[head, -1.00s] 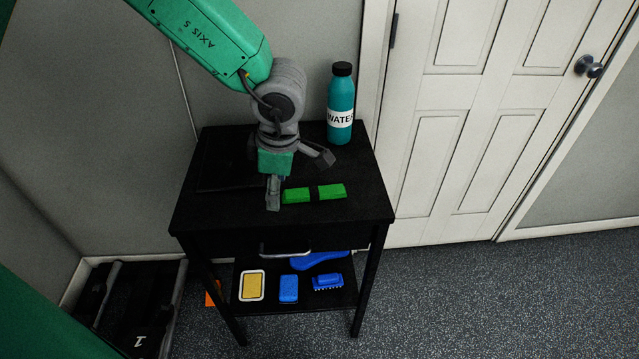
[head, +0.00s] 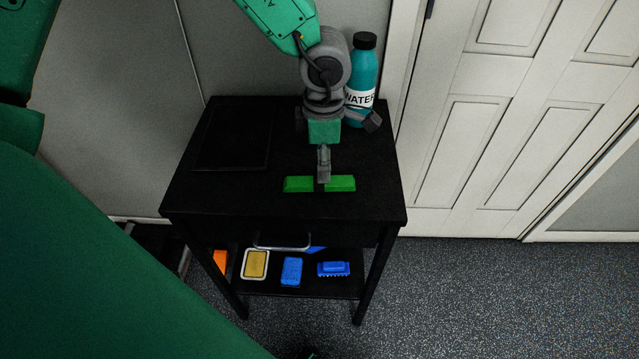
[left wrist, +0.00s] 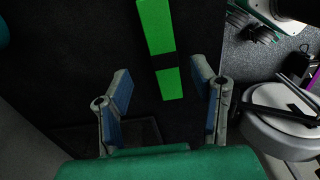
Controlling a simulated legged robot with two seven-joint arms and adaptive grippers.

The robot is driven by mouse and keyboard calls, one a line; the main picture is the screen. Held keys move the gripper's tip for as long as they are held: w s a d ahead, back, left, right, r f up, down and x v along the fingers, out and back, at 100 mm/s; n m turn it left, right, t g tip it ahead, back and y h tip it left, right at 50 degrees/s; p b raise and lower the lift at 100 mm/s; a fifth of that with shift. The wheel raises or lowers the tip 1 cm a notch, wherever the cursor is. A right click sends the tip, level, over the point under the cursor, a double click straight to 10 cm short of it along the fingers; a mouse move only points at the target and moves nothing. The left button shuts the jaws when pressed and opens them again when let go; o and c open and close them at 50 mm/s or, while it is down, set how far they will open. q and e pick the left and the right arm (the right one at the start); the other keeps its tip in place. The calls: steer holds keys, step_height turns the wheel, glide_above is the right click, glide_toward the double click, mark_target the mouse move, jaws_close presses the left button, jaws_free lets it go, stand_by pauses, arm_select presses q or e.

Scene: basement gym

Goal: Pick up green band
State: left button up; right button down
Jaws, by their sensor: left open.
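The green band (head: 340,184) lies flat on top of the black table (head: 370,205), with a dark strip across its middle. My left gripper (head: 324,162) points down over the table at the band, and its near finger hides part of the band's middle. In the left wrist view my left gripper (left wrist: 162,82) is open and empty. There the band (left wrist: 155,28) runs lengthwise between and beyond the fingertips, and no contact shows. My right gripper is not in view.
A teal water bottle (head: 364,75) stands at the table's back right, close to my left wrist. A dark flat panel (head: 232,135) lies at left. The lower shelf holds a yellow-and-white item (head: 256,264) and blue brushes (head: 292,271). A white door (head: 510,120) is at right.

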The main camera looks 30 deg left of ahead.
arm_select(q)
steer(key=f, duration=0.2)
steer(key=d+f+b, duration=0.1)
steer(key=f, duration=0.2)
steer(key=shift+w+f, duration=0.1)
steer(key=shift+w, duration=0.05)
jaws_close()
